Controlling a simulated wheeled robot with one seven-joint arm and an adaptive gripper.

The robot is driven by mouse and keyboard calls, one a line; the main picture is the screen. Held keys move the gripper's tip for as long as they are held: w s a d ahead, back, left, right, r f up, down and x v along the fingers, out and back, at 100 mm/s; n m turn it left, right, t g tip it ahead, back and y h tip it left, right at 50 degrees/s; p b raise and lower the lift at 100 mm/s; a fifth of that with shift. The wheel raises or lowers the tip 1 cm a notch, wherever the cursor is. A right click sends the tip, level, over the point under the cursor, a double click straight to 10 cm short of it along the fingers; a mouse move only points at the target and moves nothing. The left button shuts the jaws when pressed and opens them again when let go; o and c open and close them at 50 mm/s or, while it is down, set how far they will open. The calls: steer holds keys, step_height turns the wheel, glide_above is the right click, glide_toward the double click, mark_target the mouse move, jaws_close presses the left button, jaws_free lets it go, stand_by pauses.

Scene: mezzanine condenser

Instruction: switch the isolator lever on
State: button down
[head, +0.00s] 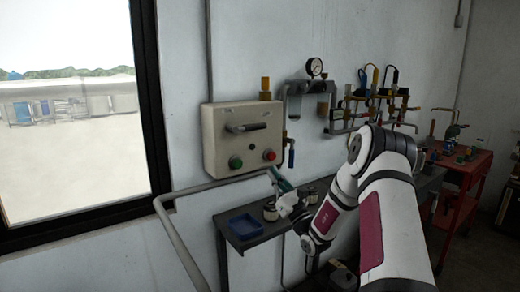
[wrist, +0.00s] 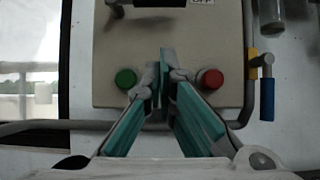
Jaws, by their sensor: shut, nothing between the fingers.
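The isolator box (head: 220,148) is a beige wall panel; it also fills the middle of the wrist view (wrist: 205,40). Its lever (head: 250,127) is a dark bar lying roughly level across the upper face. In the wrist view only the lever's lower edge (wrist: 155,3) shows at the top, beside a partly cut-off label reading OFF (wrist: 203,2). My gripper (wrist: 159,75), with teal fingers, is shut and empty. It is below the lever, in front of the lower panel between the two buttons. In the head view my gripper (head: 280,180) is just below the box.
A green button (wrist: 126,78) and a red button (wrist: 210,79) flank my fingers. A grey rail (head: 185,191) passes below the box. A blue-handled valve (wrist: 267,98) is at right. A shelf with a blue tray (head: 245,226) stands below.

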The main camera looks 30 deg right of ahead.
mark_target(249, 128)
steer(key=s+r+p+x, duration=0.1)
steer(key=r+x, duration=0.1)
steer(key=x, duration=1)
steer(key=shift+r, duration=0.4)
steer(key=shift+n, duration=0.4)
steer(key=shift+d+r+n+y, duration=0.15)
steer(key=shift+r+n+y, duration=0.1)
steer(key=shift+n+y, duration=0.8)
steer(key=shift+r+n+g+y, duration=0.1)
steer(key=shift+n+g+y, duration=0.2)
steer(key=shift+n+y, duration=0.15)
